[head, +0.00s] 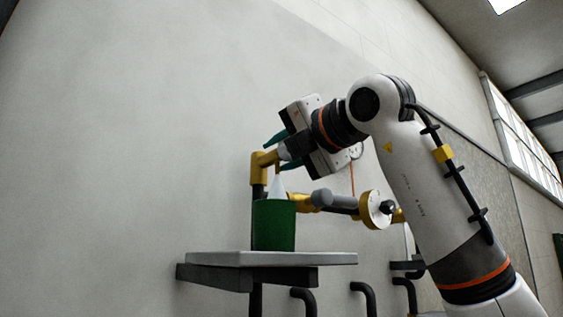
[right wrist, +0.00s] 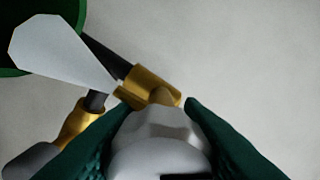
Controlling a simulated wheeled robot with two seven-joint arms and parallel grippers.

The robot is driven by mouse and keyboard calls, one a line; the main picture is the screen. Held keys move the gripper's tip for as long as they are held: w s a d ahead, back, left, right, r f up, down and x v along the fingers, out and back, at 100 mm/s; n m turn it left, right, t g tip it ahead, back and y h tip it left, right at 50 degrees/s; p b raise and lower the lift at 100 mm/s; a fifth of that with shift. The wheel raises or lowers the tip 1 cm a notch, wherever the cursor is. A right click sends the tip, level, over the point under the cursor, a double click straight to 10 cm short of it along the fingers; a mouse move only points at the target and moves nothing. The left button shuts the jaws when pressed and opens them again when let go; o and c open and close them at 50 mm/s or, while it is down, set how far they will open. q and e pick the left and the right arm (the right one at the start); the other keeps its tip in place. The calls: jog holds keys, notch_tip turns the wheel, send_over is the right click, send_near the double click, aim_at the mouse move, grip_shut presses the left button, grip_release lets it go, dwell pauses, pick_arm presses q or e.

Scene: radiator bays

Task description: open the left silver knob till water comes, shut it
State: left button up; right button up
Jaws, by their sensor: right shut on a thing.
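The silver knob (head: 284,153) sits on a brass valve (head: 260,170) on a dark upright pipe. My right gripper (head: 275,156) has its green fingers closed around the knob. In the right wrist view the pale knob (right wrist: 158,135) lies between the two fingers (right wrist: 157,108), in front of the brass valve body (right wrist: 152,86). A whitish cone of water (head: 277,187) comes from the valve and falls into a green bucket (head: 274,225). The water (right wrist: 60,45) also shows in the right wrist view, with the bucket's rim at the upper left. My left gripper is not in view.
The bucket stands on a grey shelf (head: 215,258). To the right is a brass fitting (head: 300,202) with a grey handle (head: 335,200) and a round pale gauge (head: 374,209), below my right arm. Dark bent pipes (head: 366,295) run beneath. The wall at left is bare.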

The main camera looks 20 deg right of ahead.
jog(key=shift+m+b, duration=0.45)
jog(key=shift+m, duration=0.65)
jog(key=o, duration=1)
jog(key=shift+s+d, duration=0.1)
jog(key=shift+c, duration=0.2)
